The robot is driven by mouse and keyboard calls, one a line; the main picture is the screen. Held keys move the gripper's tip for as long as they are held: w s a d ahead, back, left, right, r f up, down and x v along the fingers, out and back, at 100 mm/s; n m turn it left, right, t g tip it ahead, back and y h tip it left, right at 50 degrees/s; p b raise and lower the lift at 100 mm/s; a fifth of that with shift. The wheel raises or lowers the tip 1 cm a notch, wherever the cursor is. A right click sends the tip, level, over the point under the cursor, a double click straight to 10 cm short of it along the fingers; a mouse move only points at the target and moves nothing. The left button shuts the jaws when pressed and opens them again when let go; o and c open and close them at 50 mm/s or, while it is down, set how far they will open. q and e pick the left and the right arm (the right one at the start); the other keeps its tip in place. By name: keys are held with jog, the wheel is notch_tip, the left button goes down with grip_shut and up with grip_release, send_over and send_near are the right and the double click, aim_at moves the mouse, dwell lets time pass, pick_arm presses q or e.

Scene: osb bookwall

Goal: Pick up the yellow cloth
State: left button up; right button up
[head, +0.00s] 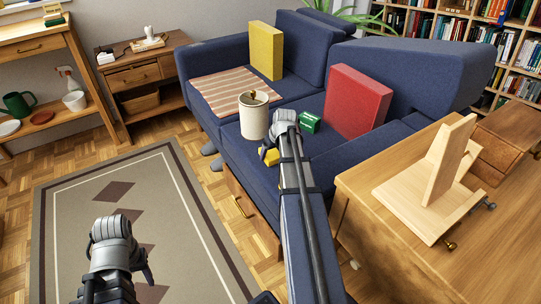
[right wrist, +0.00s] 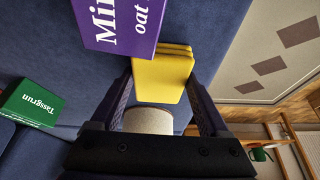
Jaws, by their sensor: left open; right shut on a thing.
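The yellow cloth (right wrist: 163,76) is a folded, layered block between the fingers of my right gripper (right wrist: 158,92) in the right wrist view. My right gripper is shut on it. In the head view, part of the cloth (head: 271,157) shows just below my right gripper (head: 276,146), by the front of the blue sofa seat (head: 232,137). The arm hides the rest, and I cannot tell whether the cloth touches the seat. My left gripper (head: 112,232) is open and apart from the cloth, low over the rug. Its fingertips are hard to make out.
A cream lidded canister (head: 254,118) and a green box (head: 309,122) stand close to my right gripper. A purple carton (right wrist: 120,25) is near the cloth. A red cushion (head: 357,101) leans behind. A wooden table (head: 375,180) is at right. The rug (head: 70,210) is clear.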

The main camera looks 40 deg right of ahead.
aim_at(272, 154)
jog(key=shift+r, duration=0.15)
notch_tip(272, 154, up, 10)
jog(key=p, duration=1)
jog(key=o, duration=0.9)
jog(key=shift+c, duration=0.2)
jog(key=c, duration=0.7)
notch_tip(272, 154, up, 32)
jog(key=p, duration=3.2)
jog(key=shift+w, duration=0.1)
